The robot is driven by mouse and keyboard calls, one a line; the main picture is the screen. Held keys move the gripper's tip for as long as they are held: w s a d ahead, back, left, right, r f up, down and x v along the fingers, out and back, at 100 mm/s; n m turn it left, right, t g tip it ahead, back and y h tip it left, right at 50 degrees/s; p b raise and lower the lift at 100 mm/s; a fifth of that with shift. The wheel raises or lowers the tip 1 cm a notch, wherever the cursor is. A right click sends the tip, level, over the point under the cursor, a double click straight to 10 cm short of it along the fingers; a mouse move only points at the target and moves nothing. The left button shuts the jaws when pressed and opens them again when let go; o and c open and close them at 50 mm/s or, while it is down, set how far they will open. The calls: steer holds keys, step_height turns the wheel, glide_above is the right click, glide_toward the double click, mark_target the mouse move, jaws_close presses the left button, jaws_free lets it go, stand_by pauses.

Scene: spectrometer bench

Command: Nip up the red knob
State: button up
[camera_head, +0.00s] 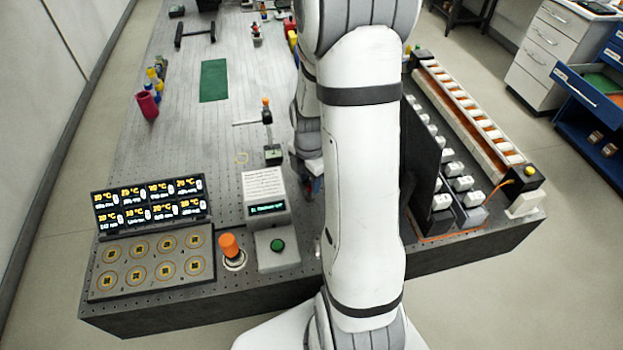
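I see no knob that is plainly red and cannot tell which thing the task means. An orange knob (229,245) stands upright on a round base at the front of the bench, left of my arm. A crimson cup-like cylinder (147,105) stands at the bench's left side. A small post with a red top (255,28) stands far back. My arm fills the middle of the view. The wrist shows in part just left of it. My gripper is mostly hidden behind the arm, and its fingers cannot be made out.
A display panel (150,205), a plate with round sockets (150,264) and a green-button box (277,250) stand near the orange knob. White-block racks (470,110) are at right. The bench (200,130) is clear around the green mat (214,80).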

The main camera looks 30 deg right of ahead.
steer(key=shift+f, duration=0.65)
